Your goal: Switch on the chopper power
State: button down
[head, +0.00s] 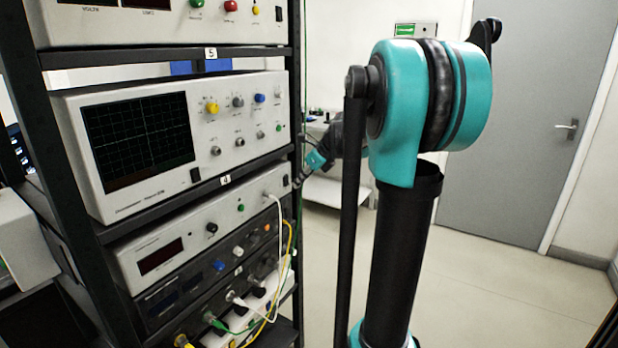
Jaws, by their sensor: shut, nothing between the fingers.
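No label that I can read names the chopper. The instrument on the shelf below the tag "4", a white unit (178,254) with a dark red display, has a black knob, a small green button (241,208) and a white cable plugged in at its right. A darker unit (172,297) with blue and white knobs sits under it. Whether either is the chopper supply, and where its power switch is, I cannot tell. My gripper (299,181) is small and dark at the rack's right edge, shut and empty, near the white unit's upper right corner. Contact cannot be told.
An oscilloscope (140,139) with a dark gridded screen stands above, and another instrument (150,24) on the top shelf. Black rack posts (297,120) frame them. White, yellow and green cables hang at the lower front. Open floor (480,290) lies right, towards a grey door (520,130).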

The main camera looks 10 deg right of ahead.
jog(key=shift+w+a+f, duration=0.1)
jog(key=shift+w+a, duration=0.6)
jog(key=shift+w+a+f, duration=0.15)
jog(key=shift+a, duration=0.05)
jog(key=shift+r, duration=0.2)
jog(key=shift+r, duration=0.65)
jog(key=shift+d, duration=0.2)
jog(key=s+d+f+v, duration=0.1)
jog(key=v, duration=1.1)
jog(key=shift+s+d, duration=0.35)
jog(key=shift+s, duration=0.1)
